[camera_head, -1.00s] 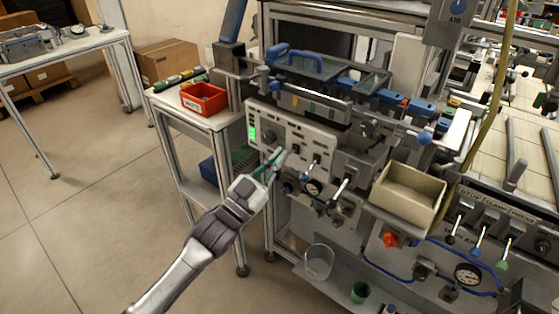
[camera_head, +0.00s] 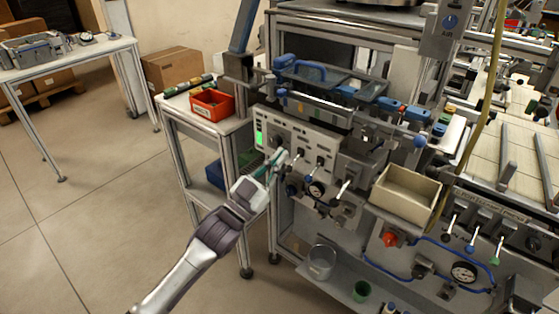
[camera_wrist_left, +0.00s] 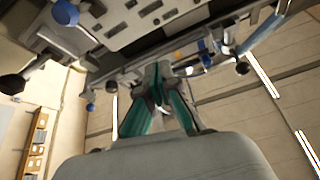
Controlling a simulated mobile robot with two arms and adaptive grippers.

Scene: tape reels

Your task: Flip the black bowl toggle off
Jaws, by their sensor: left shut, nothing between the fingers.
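A pale control panel (camera_head: 309,141) on the machine front carries a green lit display and small toggles. One small black toggle (camera_head: 299,153) stands just right of my left gripper (camera_head: 281,156); I cannot read which toggle is the bowl one. My left gripper is shut and empty, its teal fingers in front of the panel's lower left part. In the left wrist view my fingers (camera_wrist_left: 159,76) point up at the panel's underside, close to a small pale lever. I cannot tell whether they touch anything. My right gripper is not in view.
A beige bin (camera_head: 407,194) projects at the right. A red bin (camera_head: 212,105) stands on the side table. Open floor lies at the left.

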